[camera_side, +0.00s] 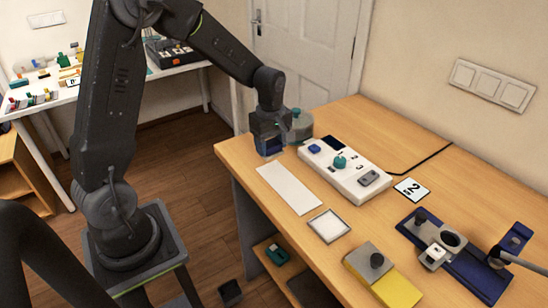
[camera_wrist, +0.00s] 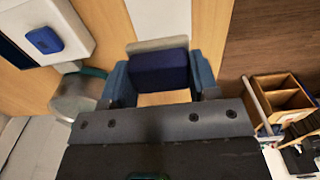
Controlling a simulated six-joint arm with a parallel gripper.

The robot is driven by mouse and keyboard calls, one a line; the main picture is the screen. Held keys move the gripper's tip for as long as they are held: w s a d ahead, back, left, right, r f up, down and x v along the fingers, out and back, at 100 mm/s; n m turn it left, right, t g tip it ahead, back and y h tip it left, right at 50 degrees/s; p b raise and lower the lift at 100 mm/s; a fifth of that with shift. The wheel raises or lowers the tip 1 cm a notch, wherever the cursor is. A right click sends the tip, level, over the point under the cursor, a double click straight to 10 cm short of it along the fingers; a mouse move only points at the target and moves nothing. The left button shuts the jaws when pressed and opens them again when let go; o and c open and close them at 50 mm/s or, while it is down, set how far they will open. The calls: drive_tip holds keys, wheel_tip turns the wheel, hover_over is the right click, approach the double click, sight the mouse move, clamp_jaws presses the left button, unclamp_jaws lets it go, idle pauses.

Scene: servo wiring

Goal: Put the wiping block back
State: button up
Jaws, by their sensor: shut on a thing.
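My gripper (camera_side: 268,150) is over the near left edge of the wooden table (camera_side: 240,165). In the wrist view my gripper (camera_wrist: 161,80) is shut on a dark blue block (camera_wrist: 158,72), which seems to be the wiping block. A grey layer or strip (camera_wrist: 156,44) shows along its far side. The block sits between the two blue-teal fingers. In the side view the block is mostly hidden by the gripper, and I cannot tell whether it touches the table. A white strip (camera_side: 289,188) lies on the table just in front of the gripper.
A white console (camera_side: 343,172) with a blue button and teal knob lies right of the gripper. A grey-green round object (camera_side: 300,124) stands behind it. A framed white square (camera_side: 328,226), a grey-and-yellow block (camera_side: 398,290) and a blue fixture (camera_side: 470,278) are nearer the front.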

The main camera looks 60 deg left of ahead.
sight(274, 168)
drive_tip(key=shift+w+d+f, duration=0.3)
drive_tip(key=shift+d+f, duration=0.05)
drive_tip(key=shift+f, duration=1.9)
drive_tip(key=shift+f, duration=0.15)
drive_tip(key=o, duration=0.8)
